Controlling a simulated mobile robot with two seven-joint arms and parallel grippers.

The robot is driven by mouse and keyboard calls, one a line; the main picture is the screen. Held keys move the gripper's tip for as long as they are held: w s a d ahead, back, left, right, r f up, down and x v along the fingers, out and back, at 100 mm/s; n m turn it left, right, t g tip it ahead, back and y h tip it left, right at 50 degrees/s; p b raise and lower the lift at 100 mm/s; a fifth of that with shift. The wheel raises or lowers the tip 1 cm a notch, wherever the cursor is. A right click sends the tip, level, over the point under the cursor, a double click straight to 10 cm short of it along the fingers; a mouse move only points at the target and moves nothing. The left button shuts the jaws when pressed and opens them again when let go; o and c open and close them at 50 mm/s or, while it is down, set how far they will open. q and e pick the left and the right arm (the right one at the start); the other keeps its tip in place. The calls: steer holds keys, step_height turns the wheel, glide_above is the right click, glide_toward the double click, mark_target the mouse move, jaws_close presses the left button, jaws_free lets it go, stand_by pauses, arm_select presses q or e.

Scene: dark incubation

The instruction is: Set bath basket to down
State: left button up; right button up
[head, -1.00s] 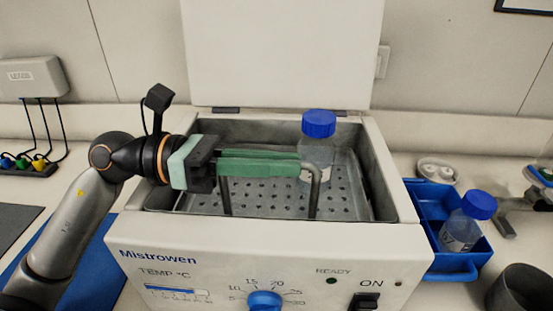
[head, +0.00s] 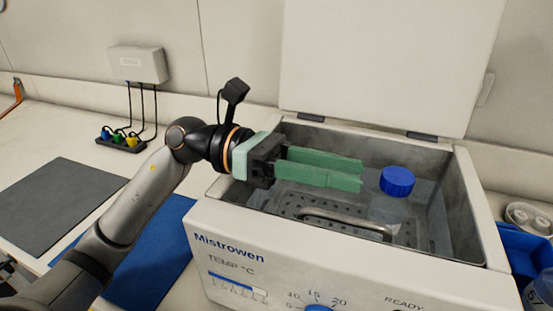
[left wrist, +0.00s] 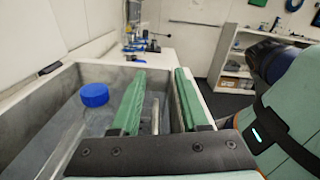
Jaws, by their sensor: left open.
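The water bath (head: 345,262) is a white box with its lid (head: 385,60) standing open. Inside it, the perforated metal basket (head: 285,208) sits low, and its metal handle bar (head: 345,222) is below the rim. A clear bottle with a blue cap (head: 397,181) stands in the basket; the cap also shows in the left wrist view (left wrist: 95,95). My left gripper (head: 361,174) is open and empty, its green fingers above the handle and left of the cap. In the left wrist view, a metal bar (left wrist: 155,116) shows between the fingers. My right gripper is out of view.
A blue rack (head: 528,255) stands right of the bath. A blue mat (head: 160,250) and a dark grey mat (head: 50,205) lie to the left. A wall box (head: 138,65) has cables to coloured plugs. The raised lid blocks the back.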

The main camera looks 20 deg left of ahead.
arm_select(q)
steer(key=a+b, duration=0.2)
steer(key=a, duration=0.7)
steer(key=shift+s+a, duration=0.3)
steer(key=shift+s, duration=0.1)
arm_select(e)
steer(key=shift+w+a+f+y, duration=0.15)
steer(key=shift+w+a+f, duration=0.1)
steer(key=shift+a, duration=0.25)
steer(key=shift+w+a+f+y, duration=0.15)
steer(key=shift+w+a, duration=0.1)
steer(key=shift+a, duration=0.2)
